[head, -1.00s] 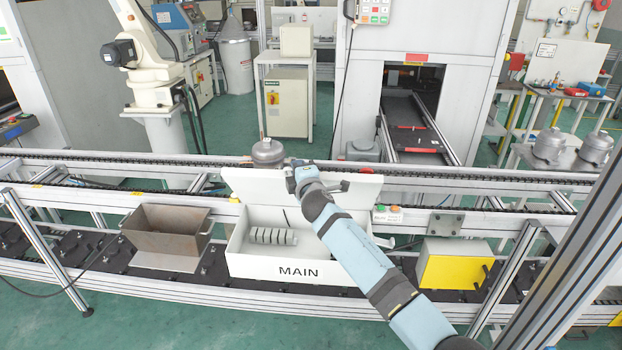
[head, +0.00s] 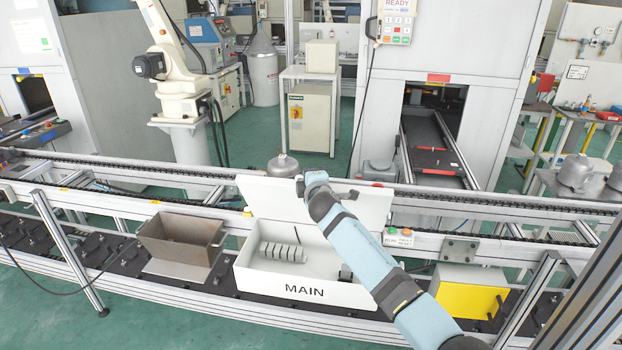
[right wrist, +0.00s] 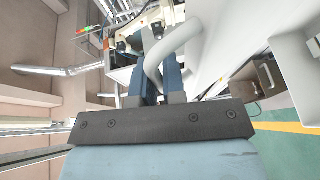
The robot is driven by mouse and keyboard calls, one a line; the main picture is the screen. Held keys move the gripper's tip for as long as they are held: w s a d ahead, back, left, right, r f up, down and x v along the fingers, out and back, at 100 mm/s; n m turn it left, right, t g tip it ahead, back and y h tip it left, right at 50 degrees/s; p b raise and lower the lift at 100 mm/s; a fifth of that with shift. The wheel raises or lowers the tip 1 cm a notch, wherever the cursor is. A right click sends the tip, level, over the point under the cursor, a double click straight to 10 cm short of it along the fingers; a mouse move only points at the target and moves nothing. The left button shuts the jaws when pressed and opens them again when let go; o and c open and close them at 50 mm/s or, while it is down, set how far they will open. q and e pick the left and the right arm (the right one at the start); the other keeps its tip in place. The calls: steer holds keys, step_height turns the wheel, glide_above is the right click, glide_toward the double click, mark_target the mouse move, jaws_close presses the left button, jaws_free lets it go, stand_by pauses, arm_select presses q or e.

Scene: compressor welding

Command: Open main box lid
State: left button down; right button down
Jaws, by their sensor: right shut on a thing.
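The white main box (head: 305,291), marked MAIN, sits on the lower shelf of the line in the head view. Its lid (head: 262,196) stands raised at the back, so the box is open and its inside shows. My right gripper (head: 300,184) is at the lid's upper part, left of a small dark fitting (head: 347,194). In the right wrist view, my right gripper's fingers (right wrist: 158,80) are shut around a pale curved handle (right wrist: 172,48). The exact contact is small in the head view. My left gripper is not in view.
A ribbed grey part (head: 282,251) lies inside the box. An open brown metal bin (head: 172,247) stands to the left, a yellow-fronted box (head: 468,298) to the right. The conveyor rail (head: 130,170) runs behind, with a grey compressor (head: 283,166) beyond the lid.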

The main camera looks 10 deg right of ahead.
steer(key=shift+r, duration=0.1)
steer(key=c, duration=1.3)
jaws_free()
steer(key=shift+s, duration=0.1)
steer(key=s, duration=0.4)
steer(key=s+d+b, duration=0.1)
steer(key=s, duration=0.4)
steer(key=s+r, duration=0.1)
steer(key=s, duration=0.3)
steer(key=shift+s+d+r+b, duration=0.1)
steer(key=shift+s+d+b, duration=0.2)
